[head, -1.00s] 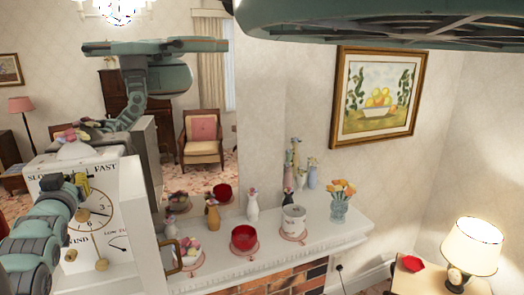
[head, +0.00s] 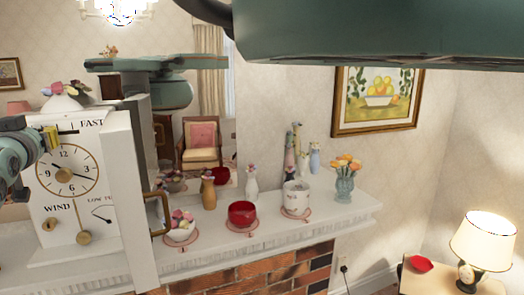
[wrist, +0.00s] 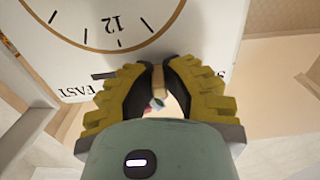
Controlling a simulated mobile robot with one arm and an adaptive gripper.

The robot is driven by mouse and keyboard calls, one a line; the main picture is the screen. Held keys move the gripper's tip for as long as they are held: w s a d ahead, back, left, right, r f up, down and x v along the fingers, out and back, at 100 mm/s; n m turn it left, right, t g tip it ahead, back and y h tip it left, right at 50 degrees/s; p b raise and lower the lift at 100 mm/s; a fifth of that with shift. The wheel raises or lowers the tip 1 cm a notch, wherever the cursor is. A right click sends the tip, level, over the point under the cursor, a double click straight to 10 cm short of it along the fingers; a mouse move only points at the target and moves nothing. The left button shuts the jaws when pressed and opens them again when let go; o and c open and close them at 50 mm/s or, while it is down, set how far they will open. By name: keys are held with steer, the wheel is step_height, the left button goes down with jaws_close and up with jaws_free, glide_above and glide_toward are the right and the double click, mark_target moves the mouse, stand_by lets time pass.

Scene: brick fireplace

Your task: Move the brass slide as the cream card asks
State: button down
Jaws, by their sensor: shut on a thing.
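The white mantel clock (head: 110,232) stands at the left of the mantel, its round dial (head: 64,186) facing me. A dark slot (head: 69,132) runs above the dial, with FAST at its right end; my gripper covers the left end. My gripper (head: 51,138) is at this slot in the head view. In the wrist view its yellow-padded fingers (wrist: 157,85) are shut on a small tan-brass piece, the brass slide (wrist: 158,78), mostly hidden between the pads. I cannot make out a cream card in either view.
Along the mantel (head: 330,212) stand a flower bowl (head: 181,226), a red bowl (head: 242,214), a white pot (head: 296,197), small vases and a glass vase of flowers (head: 345,180). A lamp (head: 484,245) stands lower right.

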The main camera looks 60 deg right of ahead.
steer(key=shift+a+f+b, duration=0.1)
steer(key=shift+a+b, duration=0.2)
steer(key=shift+b, duration=0.15)
steer(key=shift+a, duration=0.1)
steer(key=c, duration=1.3)
jaws_free()
steer(key=shift+c, duration=0.2)
steer(key=o, duration=0.3)
steer(key=shift+s, duration=0.15)
steer(key=shift+v, duration=3.65)
steer(key=shift+a, duration=0.1)
